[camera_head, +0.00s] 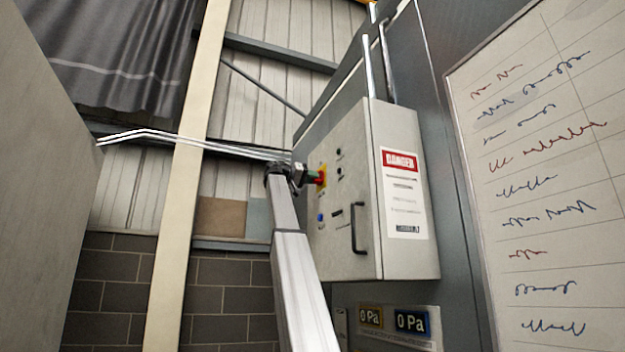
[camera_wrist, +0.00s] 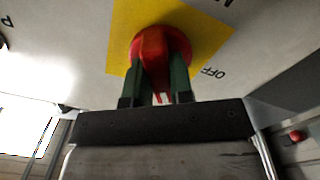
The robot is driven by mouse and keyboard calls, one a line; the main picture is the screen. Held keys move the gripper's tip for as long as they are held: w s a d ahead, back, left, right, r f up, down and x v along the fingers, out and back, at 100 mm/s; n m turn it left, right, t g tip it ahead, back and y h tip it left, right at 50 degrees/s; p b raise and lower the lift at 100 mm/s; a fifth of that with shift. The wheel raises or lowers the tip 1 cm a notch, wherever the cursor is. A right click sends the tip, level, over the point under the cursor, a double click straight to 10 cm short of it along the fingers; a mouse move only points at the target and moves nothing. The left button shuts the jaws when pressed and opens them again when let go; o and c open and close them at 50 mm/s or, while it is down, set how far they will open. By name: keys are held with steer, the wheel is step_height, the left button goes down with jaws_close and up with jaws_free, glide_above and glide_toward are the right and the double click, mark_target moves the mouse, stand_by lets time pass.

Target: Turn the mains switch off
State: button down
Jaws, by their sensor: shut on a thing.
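The mains switch is a red rotary knob (camera_head: 321,178) on a yellow plate (camera_head: 323,168), on the front of a grey cabinet (camera_head: 347,215). In the wrist view the red knob (camera_wrist: 162,45) has a raised grip bar, and its yellow plate (camera_wrist: 205,35) lies behind it. The word OFF (camera_wrist: 213,72) is printed beside the plate, upside down in this view. My gripper (camera_head: 312,176) reaches the knob from the left. Its green fingers (camera_wrist: 158,82) stand on both sides of the grip bar and are shut on it. The fingers hide part of the knob.
The cabinet has a black handle (camera_head: 358,228), small buttons, a blue button (camera_head: 320,217) and a red DANGER label (camera_head: 401,161) on its side. Two pressure displays (camera_head: 391,321) sit below. A whiteboard (camera_head: 545,190) is at right; a pale post (camera_head: 187,190) stands left.

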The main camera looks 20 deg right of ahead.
steer(key=n, duration=0.5)
steer(key=shift+n, duration=0.3)
steer(key=n, duration=0.5)
steer(key=shift+r+n, duration=0.1)
steer(key=shift+n, duration=0.2)
steer(key=c, duration=1)
jaws_free()
steer(key=shift+a, duration=0.15)
steer(key=a, duration=1)
steer(key=shift+s+a, duration=0.25)
steer(key=shift+a, duration=0.05)
